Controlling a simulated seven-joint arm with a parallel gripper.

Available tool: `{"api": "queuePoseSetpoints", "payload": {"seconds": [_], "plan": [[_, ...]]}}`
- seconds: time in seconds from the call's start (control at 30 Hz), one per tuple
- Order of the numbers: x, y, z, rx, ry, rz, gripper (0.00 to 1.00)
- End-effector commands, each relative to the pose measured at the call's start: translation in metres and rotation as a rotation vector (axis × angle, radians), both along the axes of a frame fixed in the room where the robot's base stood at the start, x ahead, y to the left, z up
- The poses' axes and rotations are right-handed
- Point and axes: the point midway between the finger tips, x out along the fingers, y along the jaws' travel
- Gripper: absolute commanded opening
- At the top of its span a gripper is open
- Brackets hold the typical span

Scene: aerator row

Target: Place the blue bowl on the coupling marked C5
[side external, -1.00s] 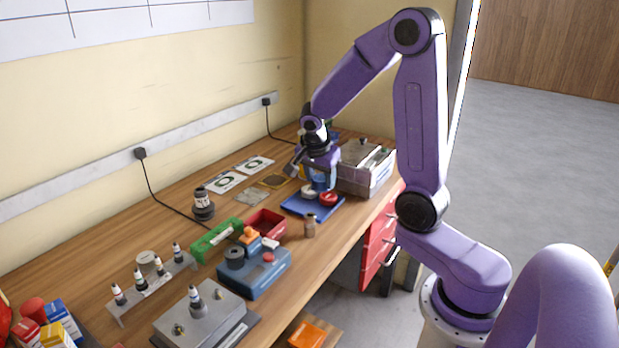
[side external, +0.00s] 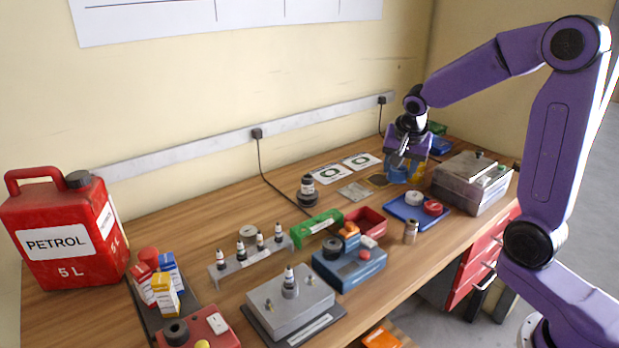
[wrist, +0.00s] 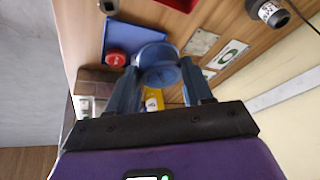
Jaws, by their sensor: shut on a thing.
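The blue bowl (wrist: 160,76) is between the two fingers of my gripper (wrist: 160,64) in the wrist view. My gripper is shut on it. In the side view my gripper (side external: 404,170) is above the bench, behind the blue tray, and the bowl is hard to tell from the blue fingers. Several black-and-white fittings that may be couplings are in view: a row on a grey rack (side external: 249,264), one on a grey metal box (side external: 289,285) and a dark one (side external: 307,190) near the wall. I cannot read C5 on any.
The blue tray (side external: 398,212) holds a white and a red round piece. A grey box (side external: 470,185) stands right of it. A red bin (side external: 367,222), a green block (side external: 316,228) and a blue box (side external: 350,270) crowd mid-bench. A red petrol can (side external: 68,235) stands far left.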

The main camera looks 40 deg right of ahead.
Motion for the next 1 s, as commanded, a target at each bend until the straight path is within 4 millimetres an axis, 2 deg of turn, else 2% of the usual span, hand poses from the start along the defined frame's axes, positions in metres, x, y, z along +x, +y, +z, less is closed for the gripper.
{"api": "queuePoseSetpoints", "payload": {"seconds": [0.1, 0.3, 0.6, 0.83, 1.0], "plan": [[0.021, 0.015, 0.01, 0.0, -0.002, 0.143, 0.2], [0.051, 0.039, 0.026, -0.001, -0.001, 0.377, 0.2], [0.088, 0.073, 0.049, -0.002, 0.0, 0.688, 0.2], [0.1, 0.085, 0.057, -0.004, 0.003, 0.798, 0.2], [0.118, 0.085, 0.05, -0.004, 0.006, 0.81, 0.2]]}}
